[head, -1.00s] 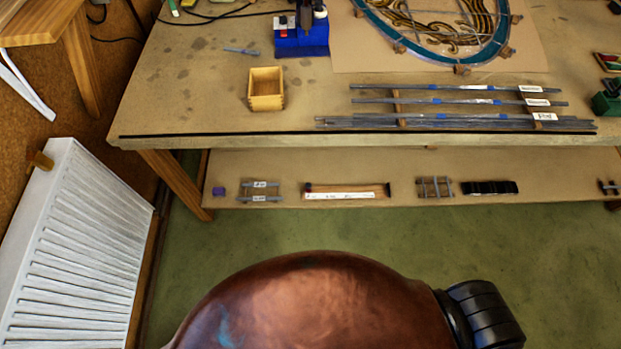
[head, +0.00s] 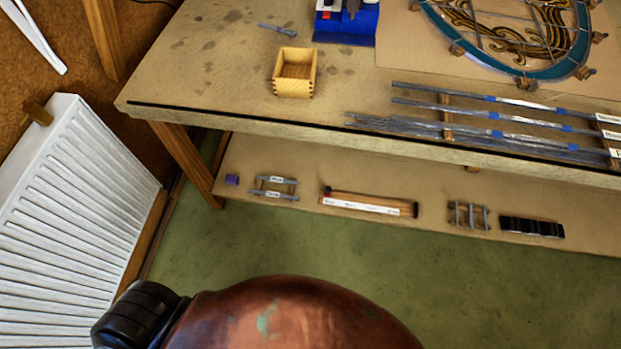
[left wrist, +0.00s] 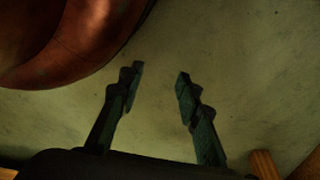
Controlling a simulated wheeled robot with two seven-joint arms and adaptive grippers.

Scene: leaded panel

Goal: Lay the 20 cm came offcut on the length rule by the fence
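On the low shelf in the head view, a wooden strip with a white scale, which looks like the length rule (head: 362,207), lies with dark pieces at its ends. One of these may be the fence, but I cannot tell which. To its left, short grey came pieces (head: 276,180) with white labels rest on a small rack. To its right, more short grey pieces (head: 459,216) lie on another rack. The labels are too small to read, so I cannot tell which is the 20 cm offcut. My left gripper (left wrist: 160,76) is open and empty. My right gripper is out of view.
The workbench (head: 225,112) stands above the shelf (head: 240,205), with long cames (head: 480,132) and a wooden box (head: 294,74) on it. A purple block (head: 232,180) and black blocks (head: 532,228) lie on the shelf. A white radiator (head: 75,200) stands left. Green floor is clear in front.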

